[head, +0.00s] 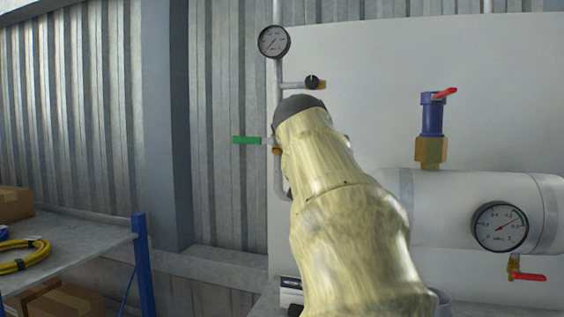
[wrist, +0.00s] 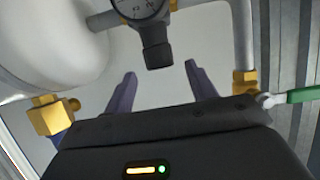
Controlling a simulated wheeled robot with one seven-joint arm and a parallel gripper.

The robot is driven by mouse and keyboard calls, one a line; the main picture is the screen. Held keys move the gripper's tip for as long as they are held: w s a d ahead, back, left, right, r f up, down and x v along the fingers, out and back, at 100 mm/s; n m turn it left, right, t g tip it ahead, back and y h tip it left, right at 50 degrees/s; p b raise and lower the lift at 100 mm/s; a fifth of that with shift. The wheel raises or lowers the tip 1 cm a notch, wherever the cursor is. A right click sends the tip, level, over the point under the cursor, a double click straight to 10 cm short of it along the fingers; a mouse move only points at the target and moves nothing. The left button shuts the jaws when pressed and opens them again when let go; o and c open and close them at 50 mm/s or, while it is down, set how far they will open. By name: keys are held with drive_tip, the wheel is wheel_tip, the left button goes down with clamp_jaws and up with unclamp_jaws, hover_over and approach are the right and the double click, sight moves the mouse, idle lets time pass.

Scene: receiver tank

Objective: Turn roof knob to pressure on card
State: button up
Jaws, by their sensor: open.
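In the wrist view my gripper (wrist: 160,70) is open, with its two dark purple fingers spread apart. A round gauge (wrist: 142,6) is partly cut off beside the knob. In the head view my arm hides this knob and my gripper. I cannot make out a readable card; a small white-and-dark item (head: 290,290) shows low beside my arm.
A green lever (head: 246,140) sticks out left of my arm. A blue valve with a red lever (head: 432,115) tops the white tank (head: 450,200), which carries another gauge (head: 500,226). A shelf (head: 75,252) stands left.

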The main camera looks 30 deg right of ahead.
drive_tip(key=p+x, duration=0.1)
drive_tip(key=x, duration=0.3)
drive_tip(key=shift+w+d, duration=0.15)
drive_tip(key=shift+d, duration=0.05)
drive_tip(key=c, duration=1)
drive_tip(key=shift+n+t+y, duration=0.4)
drive_tip(key=shift+n+t, duration=0.2)
